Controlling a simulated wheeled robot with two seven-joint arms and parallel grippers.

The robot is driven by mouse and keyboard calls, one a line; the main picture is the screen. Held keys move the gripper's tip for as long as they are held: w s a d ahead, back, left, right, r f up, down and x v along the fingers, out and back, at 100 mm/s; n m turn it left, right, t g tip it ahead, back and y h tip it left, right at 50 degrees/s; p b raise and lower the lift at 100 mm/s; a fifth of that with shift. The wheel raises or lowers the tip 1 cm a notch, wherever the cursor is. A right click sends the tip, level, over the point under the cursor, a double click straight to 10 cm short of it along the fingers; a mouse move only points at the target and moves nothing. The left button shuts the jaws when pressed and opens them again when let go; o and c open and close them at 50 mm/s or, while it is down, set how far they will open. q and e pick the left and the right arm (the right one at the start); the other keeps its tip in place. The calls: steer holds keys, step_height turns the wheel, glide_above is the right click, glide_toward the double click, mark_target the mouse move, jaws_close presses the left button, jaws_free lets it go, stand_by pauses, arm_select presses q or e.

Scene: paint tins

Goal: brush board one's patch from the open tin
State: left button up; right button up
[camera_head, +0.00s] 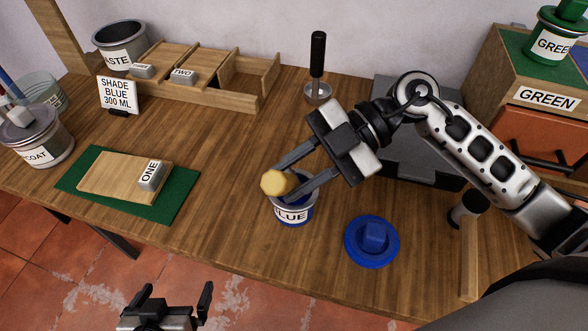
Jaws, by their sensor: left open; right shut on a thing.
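Board one (110,178) is a pale wooden board lying on a green mat (178,206) at the left of the table. A grey block marked ONE (151,175) sits at its right end. No distinct patch shows on its bare wood. The open tin (294,217), labelled BLUE, stands near the table's front middle with blue inside. My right gripper (283,184) is shut on a tan-ended thing (274,183), probably the brush, at the tin's mouth. The thing's lower part is hidden. My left gripper (176,297) is open and empty, low in front of the table.
A blue lid (370,258) lies right of the tin. A COAT tin (38,140), a WASTE tin (120,40), a SHADE BLUE 300 ML sign (117,93) and a wooden divided tray (215,96) stand left and back. Green-labelled drawers (540,95) are at right. Table between mat and tin is clear.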

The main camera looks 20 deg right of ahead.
mark_target(294, 178)
steer(key=shift+r+p, duration=2.05)
steer(key=shift+r, duration=1.3)
steer(key=shift+w, duration=0.1)
